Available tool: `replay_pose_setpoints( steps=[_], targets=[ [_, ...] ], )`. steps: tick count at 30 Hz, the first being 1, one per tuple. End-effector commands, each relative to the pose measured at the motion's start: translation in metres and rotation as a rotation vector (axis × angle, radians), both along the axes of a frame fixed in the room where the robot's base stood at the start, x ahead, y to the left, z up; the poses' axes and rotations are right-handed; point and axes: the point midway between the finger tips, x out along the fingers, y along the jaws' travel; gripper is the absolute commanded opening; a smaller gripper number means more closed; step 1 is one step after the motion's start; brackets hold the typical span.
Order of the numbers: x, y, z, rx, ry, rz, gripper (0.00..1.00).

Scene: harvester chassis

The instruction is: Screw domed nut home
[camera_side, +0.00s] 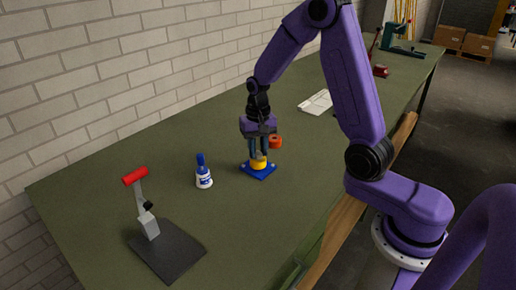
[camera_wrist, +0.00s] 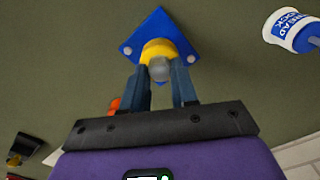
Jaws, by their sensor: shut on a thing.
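The domed nut (camera_wrist: 158,70) is a grey rounded piece seen in the wrist view over the yellow part (camera_wrist: 160,47). That yellow part sits on a blue base plate (camera_wrist: 158,24), which lies flat on the bench and also shows in the side view (camera_side: 258,172). My gripper (camera_wrist: 161,82) points down over the plate, one blue-grey finger on each side of the nut, shut on it. In the side view my gripper (camera_side: 259,155) is directly above the yellow part (camera_side: 258,165). Whether a gap remains under the nut cannot be told.
A thread-lock bottle (camera_side: 203,174) stands left of the plate. An orange ring-like piece (camera_side: 275,142) lies close behind my gripper. A red-handled press (camera_side: 149,226) stands at front left; a white sheet (camera_side: 315,102) lies farther back. The green bench (camera_side: 120,190) is otherwise mostly clear nearby.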

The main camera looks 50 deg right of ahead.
Motion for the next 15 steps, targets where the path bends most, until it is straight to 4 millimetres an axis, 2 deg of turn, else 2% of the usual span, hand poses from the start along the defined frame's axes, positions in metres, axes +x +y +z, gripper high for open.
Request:
replay_pose_setpoints(
  steps=[7, 12, 15],
  targets=[
    [-0.0004, -0.0001, -0.0003, 0.000, 0.001, -0.010, 0.00],
    [-0.0004, 0.0003, -0.0004, 0.000, 0.001, -0.167, 0.00],
    [-0.0005, 0.0002, -0.0005, 0.000, 0.002, -0.190, 0.00]
  ],
)
